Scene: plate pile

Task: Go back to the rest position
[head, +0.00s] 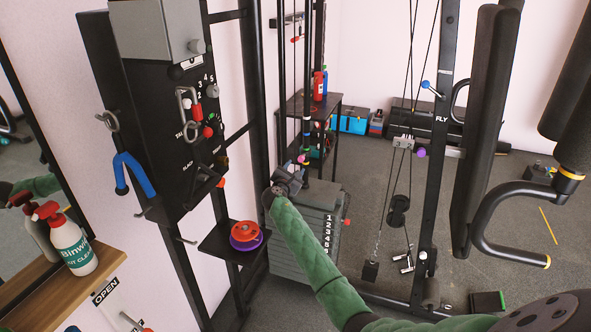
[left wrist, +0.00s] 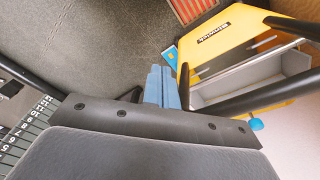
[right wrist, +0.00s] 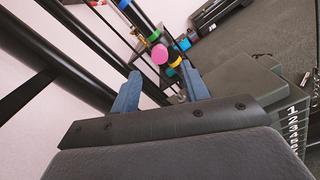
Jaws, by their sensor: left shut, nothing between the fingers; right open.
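My right gripper (head: 287,180) is at the end of the green-sleeved arm in the head view, in front of the rack posts and above the grey weight stack (head: 305,240). In the right wrist view its two blue fingers (right wrist: 159,84) stand apart with nothing held between them. Pink, yellow and green round pieces on a bar show beyond the fingers. My left gripper is outside the head view. In the left wrist view its blue fingers (left wrist: 161,84) are together and empty, over grey floor beside a yellow case (left wrist: 235,45).
A small black shelf (head: 220,240) holds a pile of red, orange and purple plates (head: 246,234) left of the right forearm. A control panel (head: 165,100) with hooks stands at the left. Cables and black posts (head: 435,180) stand at the right. Open floor (head: 380,165) lies beyond.

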